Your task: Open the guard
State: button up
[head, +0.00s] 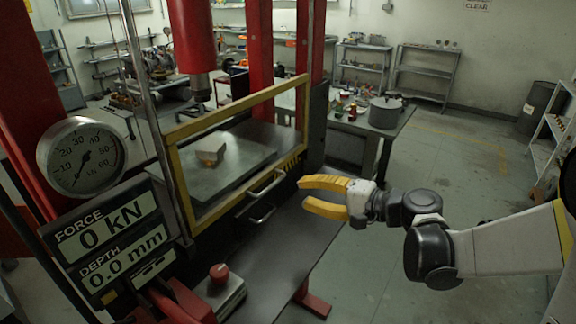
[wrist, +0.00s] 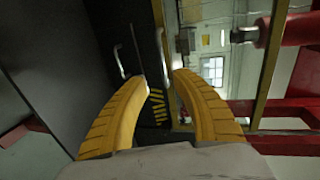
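The guard (head: 236,106) is a clear panel in a yellow frame, standing upright across the front of the red press. The frame also shows in the wrist view (wrist: 267,82). A metal bar handle (head: 267,184) sits at its lower edge. A second similar handle (head: 262,214) is just below it on the dark front.
A round gauge (head: 81,157) and a display reading 0 kN and 0.0 mm (head: 108,238) are at left. A red button (head: 219,272) stands in front.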

aim_at(276, 184)
jog(key=b+x, duration=0.1)
jog(key=x, duration=0.4)
jog(key=b+x, duration=0.1)
jog(key=x, duration=0.4)
jog(key=shift+w+a+r, duration=0.1)
jog(key=shift+w+a, duration=0.1)
jog(key=shift+w, duration=0.25)
grip_shut()
